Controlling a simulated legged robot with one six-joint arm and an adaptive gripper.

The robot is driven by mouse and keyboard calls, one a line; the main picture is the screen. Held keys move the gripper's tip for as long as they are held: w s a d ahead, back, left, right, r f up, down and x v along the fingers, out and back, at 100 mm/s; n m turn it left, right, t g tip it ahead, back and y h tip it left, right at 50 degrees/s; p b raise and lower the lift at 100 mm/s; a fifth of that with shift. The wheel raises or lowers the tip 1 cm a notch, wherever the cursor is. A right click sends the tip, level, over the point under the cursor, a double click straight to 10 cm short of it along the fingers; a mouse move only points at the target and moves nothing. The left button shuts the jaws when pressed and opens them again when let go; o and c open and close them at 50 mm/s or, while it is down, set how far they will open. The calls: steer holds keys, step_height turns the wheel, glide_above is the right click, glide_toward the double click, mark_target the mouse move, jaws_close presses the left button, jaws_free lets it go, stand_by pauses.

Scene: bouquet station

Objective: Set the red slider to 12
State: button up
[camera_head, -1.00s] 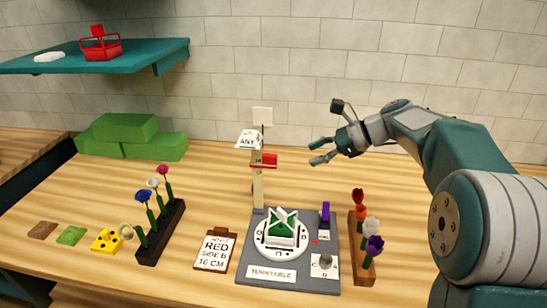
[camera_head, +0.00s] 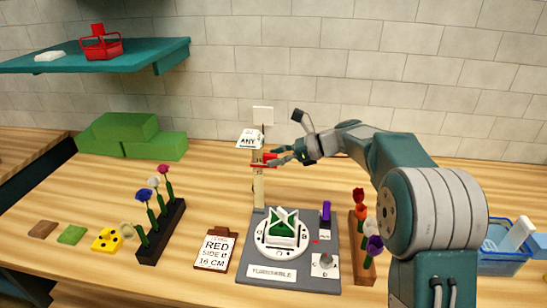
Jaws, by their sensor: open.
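The red slider (camera_head: 259,165) sits partway up an upright wooden post (camera_head: 258,190) at the back of the grey turntable board. The scale marks on the post are too small to read. My gripper (camera_head: 271,156) is open. Its fingers point left and are at the slider's right side, one above the other. They partly cover the slider, and I cannot tell whether they touch it. A white tag reading "ANY" (camera_head: 249,139) is near the post's top.
The turntable (camera_head: 270,273) holds a green and white piece. A clipboard (camera_head: 214,250) reads "RED SIDE B 16 CM". Flower racks stand left (camera_head: 163,235) and right (camera_head: 359,258) of the board. A blue bin (camera_head: 503,268) is at right, green blocks (camera_head: 130,138) at back left.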

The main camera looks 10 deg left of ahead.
steer(key=shift+a+f, duration=0.15)
steer(key=shift+a, duration=0.2)
jaws_close()
steer(key=shift+d+f, duration=0.1)
steer(key=shift+f, duration=2.15)
jaws_free()
